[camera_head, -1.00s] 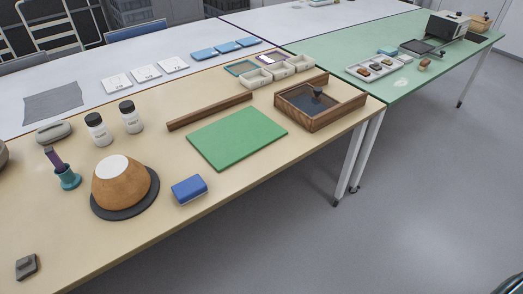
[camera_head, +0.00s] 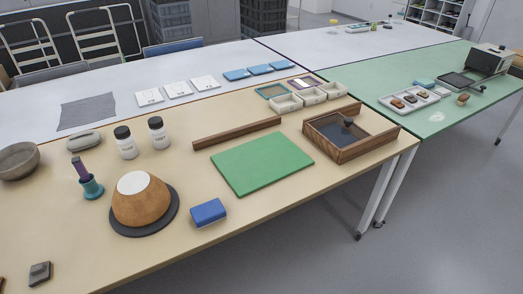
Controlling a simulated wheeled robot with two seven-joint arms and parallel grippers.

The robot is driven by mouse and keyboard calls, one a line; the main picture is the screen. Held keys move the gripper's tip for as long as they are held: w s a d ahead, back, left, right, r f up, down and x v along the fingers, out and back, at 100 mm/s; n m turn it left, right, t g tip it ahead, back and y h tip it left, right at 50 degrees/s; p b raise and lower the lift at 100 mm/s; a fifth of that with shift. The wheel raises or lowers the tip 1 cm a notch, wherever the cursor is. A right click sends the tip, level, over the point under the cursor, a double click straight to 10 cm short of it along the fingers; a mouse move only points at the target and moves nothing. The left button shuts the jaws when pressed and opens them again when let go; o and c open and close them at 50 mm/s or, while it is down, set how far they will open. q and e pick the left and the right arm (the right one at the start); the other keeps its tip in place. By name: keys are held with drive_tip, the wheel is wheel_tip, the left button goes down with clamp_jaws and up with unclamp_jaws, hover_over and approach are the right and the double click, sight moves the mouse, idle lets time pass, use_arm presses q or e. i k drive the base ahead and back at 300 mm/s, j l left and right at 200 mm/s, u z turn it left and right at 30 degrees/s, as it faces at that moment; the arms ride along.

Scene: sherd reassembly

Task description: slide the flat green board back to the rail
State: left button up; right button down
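The board's far edge runs roughly along the rail. Neither of my grippers shows in the head view.
A wooden tray (camera_head: 350,132) stands close to the board's right side. A blue block (camera_head: 208,212) lies in front of the board to the left. An orange-brown bowl (camera_head: 140,203) sits upside down on a dark disc. Two white jars (camera_head: 126,143) stand left of the rail.

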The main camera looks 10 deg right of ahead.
sight(247, 168)
drive_tip(key=i+l+u, duration=0.35)
drive_tip(key=l, duration=0.35)
drive_tip(key=i+l+u, duration=0.2)
drive_tip(key=l, duration=0.2)
drive_tip(key=i, duration=0.05)
